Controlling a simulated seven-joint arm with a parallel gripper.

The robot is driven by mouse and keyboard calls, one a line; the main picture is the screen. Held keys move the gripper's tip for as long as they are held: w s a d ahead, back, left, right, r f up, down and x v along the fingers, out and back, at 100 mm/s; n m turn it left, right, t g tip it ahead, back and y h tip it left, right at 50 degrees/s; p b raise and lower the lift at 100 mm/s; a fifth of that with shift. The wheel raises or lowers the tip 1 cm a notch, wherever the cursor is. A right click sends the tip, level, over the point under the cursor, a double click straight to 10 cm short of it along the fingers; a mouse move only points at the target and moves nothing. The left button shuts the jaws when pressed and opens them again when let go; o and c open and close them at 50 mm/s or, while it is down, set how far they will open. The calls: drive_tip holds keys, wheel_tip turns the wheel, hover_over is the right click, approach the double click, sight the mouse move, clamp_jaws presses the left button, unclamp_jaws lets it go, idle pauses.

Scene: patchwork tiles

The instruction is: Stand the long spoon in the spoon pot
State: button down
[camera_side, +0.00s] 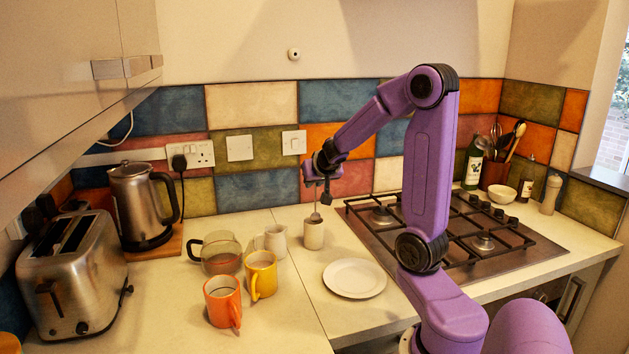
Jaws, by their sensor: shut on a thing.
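My gripper (324,182) points down above the small cream pot, which I take to be the spoon pot (313,238). It is shut on the long spoon (315,215), a thin metal piece that hangs roughly upright from the fingers. The spoon's lower end is at the pot's mouth. From this side I cannot tell whether the tip is inside the rim or just in front of or above it. The pot stands upright on the worktop.
A white plate (354,278) lies right of the pot, near the hob (455,235). A cream jug (271,241), a glass jug (220,253), a yellow mug (261,275) and an orange mug (222,302) stand to the left.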

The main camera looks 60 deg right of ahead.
drive_tip(key=shift+f, duration=0.5)
drive_tip(key=c, duration=1)
unclamp_jaws()
drive_tip(key=shift+r, duration=0.65)
drive_tip(key=shift+v, duration=6)
